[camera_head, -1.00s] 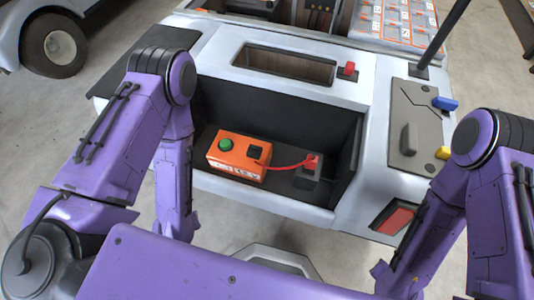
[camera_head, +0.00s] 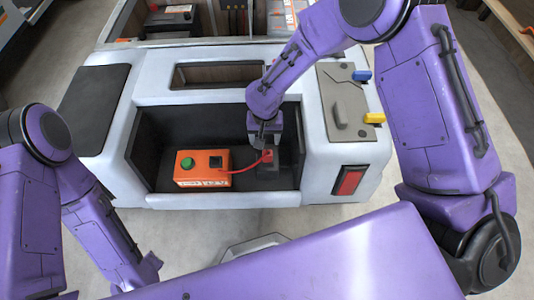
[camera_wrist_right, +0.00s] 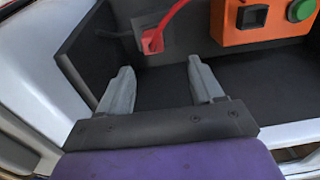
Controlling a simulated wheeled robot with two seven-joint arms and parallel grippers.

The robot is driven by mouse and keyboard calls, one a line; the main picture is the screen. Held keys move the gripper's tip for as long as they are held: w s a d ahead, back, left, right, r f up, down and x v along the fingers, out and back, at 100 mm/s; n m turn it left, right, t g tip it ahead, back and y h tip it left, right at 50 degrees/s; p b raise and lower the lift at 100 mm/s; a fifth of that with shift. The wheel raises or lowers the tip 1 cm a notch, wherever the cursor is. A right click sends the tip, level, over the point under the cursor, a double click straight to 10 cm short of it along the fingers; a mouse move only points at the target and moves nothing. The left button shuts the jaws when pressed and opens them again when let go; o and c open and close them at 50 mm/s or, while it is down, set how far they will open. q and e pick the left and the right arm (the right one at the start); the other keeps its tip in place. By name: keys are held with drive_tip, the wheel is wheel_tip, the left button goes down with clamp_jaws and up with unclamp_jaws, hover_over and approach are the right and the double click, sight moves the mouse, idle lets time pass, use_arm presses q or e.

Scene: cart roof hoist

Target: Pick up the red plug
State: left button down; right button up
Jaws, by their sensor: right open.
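The red plug (camera_head: 267,155) sits on a dark block (camera_head: 270,174) inside the cart's recessed bay, with a red cable running to an orange box (camera_head: 203,181). In the right wrist view the red plug (camera_wrist_right: 152,41) lies beyond the fingers, roughly in line with the gap between them. My right gripper (camera_wrist_right: 160,75) is open with nothing between its grey fingers. In the head view it hangs just above and behind the plug, partly hidden by its own wrist.
The dark bay (camera_head: 165,120) has side walls close around the right gripper. The orange box carries a green button and a black switch. A grey panel (camera_head: 342,100) with blue and yellow knobs lies to the right. Free bay floor shows near the fingers.

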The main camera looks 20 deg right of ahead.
sight(267, 153)
drive_tip(key=shift+f, duration=0.35)
drive_tip(key=f, duration=0.6)
drive_tip(key=f+b, duration=0.1)
drive_tip(key=f, duration=0.2)
drive_tip(key=shift+s+d+f, duration=0.25)
drive_tip(key=shift+s+d, duration=0.1)
drive_tip(key=shift+d, duration=0.05)
clamp_jaws()
drive_tip(key=shift+r, duration=0.15)
